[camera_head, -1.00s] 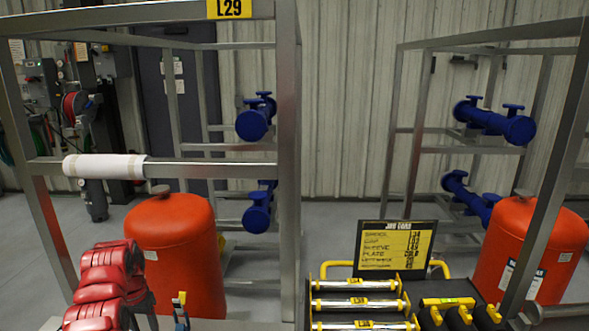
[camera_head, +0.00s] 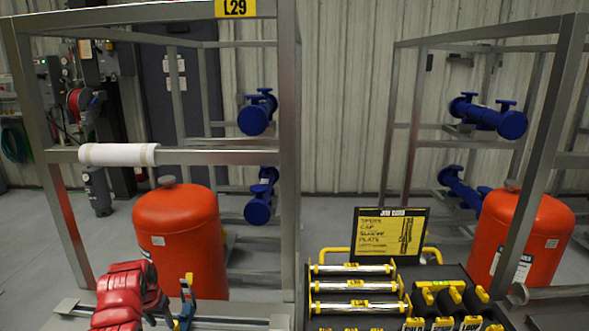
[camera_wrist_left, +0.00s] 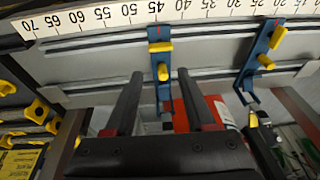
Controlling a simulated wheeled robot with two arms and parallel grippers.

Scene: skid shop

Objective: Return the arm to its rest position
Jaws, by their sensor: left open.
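My left arm (camera_head: 122,298) shows as red links at the bottom left of the head view, in front of the orange tank. Its gripper is mostly hidden there behind the links. In the left wrist view my left gripper (camera_wrist_left: 161,80) has two dark fingers spread apart with nothing held between them. The fingers point toward a grey rail with a ruled scale (camera_wrist_left: 110,14). A blue clamp with yellow knobs (camera_wrist_left: 160,52) stands beyond the gap between the fingertips. My right arm and gripper are in neither view.
A metal frame labelled L29 (camera_head: 290,130) carries a white wrapped roll (camera_head: 118,154). An orange tank (camera_head: 180,235) stands behind my arm. A tray (camera_head: 455,283) with yellow-ended bars and a job card (camera_head: 390,233) is at the lower right. A second blue clamp (camera_wrist_left: 258,58) stands right along the rail.

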